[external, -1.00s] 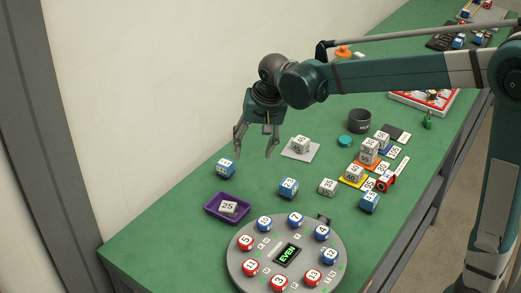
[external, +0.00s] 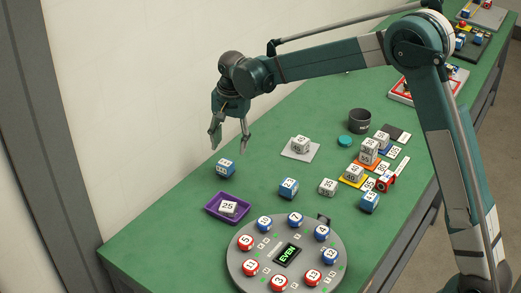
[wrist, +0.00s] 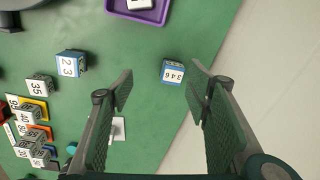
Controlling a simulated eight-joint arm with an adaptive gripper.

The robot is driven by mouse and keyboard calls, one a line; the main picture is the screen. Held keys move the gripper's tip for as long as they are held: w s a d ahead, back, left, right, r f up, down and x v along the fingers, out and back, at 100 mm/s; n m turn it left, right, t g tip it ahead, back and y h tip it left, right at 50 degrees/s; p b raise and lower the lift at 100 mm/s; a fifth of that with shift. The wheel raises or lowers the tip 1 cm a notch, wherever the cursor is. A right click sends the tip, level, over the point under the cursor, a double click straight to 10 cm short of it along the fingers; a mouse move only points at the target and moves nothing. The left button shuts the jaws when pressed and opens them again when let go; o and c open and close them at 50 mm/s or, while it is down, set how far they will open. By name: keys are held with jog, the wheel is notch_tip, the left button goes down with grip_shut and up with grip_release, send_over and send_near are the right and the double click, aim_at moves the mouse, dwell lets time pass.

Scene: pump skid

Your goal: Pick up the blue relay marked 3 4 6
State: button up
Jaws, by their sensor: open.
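The blue relay marked 3 4 6 (wrist: 173,71) has a white top face with black digits and lies on the green table in the wrist view, between the lines of my open fingers and beyond their tips. In the external view the same relay (external: 225,168) stands alone near the table's wall-side edge, above the purple tray. My gripper (external: 229,147) is open and empty, pointing down just above the relay, with a gap between them. In the wrist view my gripper's fingers (wrist: 161,82) frame the relay, which is nearer the right finger.
A purple tray (external: 211,208) holds a block marked 25. Another blue relay (external: 288,188) and a grey block (external: 328,187) stand to the right. A round dial (external: 240,272) with numbered knobs is at the front. The table around the relay is clear.

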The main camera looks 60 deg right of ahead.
jog(key=m+p, duration=0.2)
send_over(225, 162)
jog(key=shift+g, duration=0.4)
jog(key=f, duration=0.6)
jog(key=shift+s+a+f, duration=0.15)
jog(key=shift+s+f, duration=0.05)
jog(key=shift+s, duration=0.2)
jog(key=shift+w+f, duration=0.2)
jog(key=shift+f, duration=0.3)
jog(key=shift+f, duration=1.3)
jog(key=shift+w+f+b, duration=0.1)
jog(key=shift+f+b, duration=0.25)
jog(key=shift+f, duration=2.25)
jog(key=shift+c, duration=0.4)
